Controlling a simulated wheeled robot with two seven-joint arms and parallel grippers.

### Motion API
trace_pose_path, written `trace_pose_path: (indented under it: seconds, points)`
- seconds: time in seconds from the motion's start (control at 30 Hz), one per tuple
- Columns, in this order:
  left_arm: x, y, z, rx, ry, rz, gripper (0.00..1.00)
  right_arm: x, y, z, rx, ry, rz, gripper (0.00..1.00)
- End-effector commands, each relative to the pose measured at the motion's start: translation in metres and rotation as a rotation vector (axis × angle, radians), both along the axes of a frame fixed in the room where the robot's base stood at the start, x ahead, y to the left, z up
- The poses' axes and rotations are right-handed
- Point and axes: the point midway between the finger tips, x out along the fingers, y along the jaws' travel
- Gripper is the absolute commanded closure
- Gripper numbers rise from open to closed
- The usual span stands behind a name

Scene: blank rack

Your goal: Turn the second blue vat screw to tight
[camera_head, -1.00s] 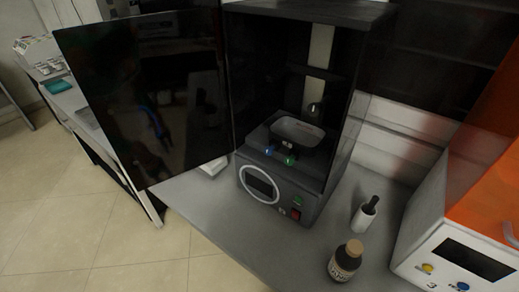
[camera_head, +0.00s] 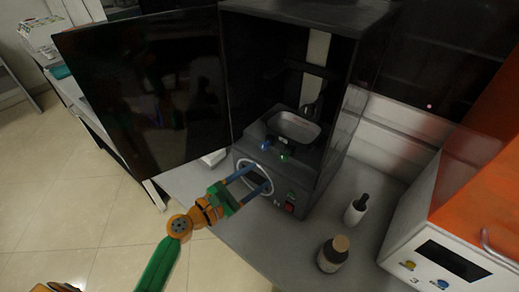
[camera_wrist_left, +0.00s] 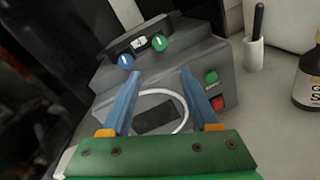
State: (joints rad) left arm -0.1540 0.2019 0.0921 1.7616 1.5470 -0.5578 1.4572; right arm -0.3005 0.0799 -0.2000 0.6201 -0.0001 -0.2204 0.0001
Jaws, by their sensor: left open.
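The blue vat screw (camera_head: 266,145) is a small blue knob with a pale mark at the left front of the vat, inside the dark printer (camera_head: 262,203). It also shows in the left wrist view (camera_wrist_left: 125,61). A green screw (camera_head: 284,156) sits to its right, also in the wrist view (camera_wrist_left: 159,42). The grey vat (camera_head: 295,126) lies behind them. My left gripper (camera_head: 261,176) is open and empty, its blue fingers before the printer's round-framed front display, below the screws and apart from them. In the left wrist view both fingers (camera_wrist_left: 160,74) point toward the screws.
The dark printer door (camera_head: 145,95) stands open at the left. A dark bottle (camera_head: 333,256) and a white holder with a black handle (camera_head: 356,210) stand right of the printer. An orange-and-white machine (camera_head: 440,255) is at far right. Bare grey tabletop lies in front.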

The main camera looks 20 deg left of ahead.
Motion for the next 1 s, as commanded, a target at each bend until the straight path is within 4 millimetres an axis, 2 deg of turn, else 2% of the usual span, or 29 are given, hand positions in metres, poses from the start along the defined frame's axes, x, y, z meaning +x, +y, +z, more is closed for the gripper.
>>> trace_pose_path:
  seconds: [0.03,0.1,0.17,0.4,0.5,0.77,0.8,0.87,1.0]
  points:
    - [0.011,0.016,0.006,-0.139,0.028,0.069,0.39,0.000,0.000,0.000,0.000,0.000,0.000,0.50]
    - [0.021,0.032,0.011,-0.289,0.056,0.135,0.39,0.000,0.000,0.000,0.000,0.000,0.000,0.50]
    - [0.029,0.037,0.013,-0.345,0.065,0.157,0.39,0.000,0.000,0.001,0.000,0.000,0.000,0.50]
    - [0.073,0.020,0.013,-0.353,0.067,0.158,0.39,0.000,0.000,0.002,0.000,0.000,0.000,0.50]
    - [0.085,0.016,0.012,-0.351,0.067,0.157,0.39,0.000,0.000,0.000,0.000,0.000,0.000,0.50]
    - [0.089,0.014,0.013,-0.347,0.067,0.157,0.39,0.000,0.000,0.000,0.000,-0.001,0.000,0.50]
    - [0.089,0.014,0.013,-0.347,0.067,0.157,0.42,0.000,0.000,0.000,0.000,-0.001,0.000,0.50]
    - [0.089,0.014,0.012,-0.347,0.068,0.156,0.58,0.000,0.000,0.000,0.000,-0.001,0.000,0.50]
    - [0.089,0.014,0.013,-0.346,0.067,0.156,0.96,0.000,0.000,0.000,0.000,-0.001,0.000,0.50]
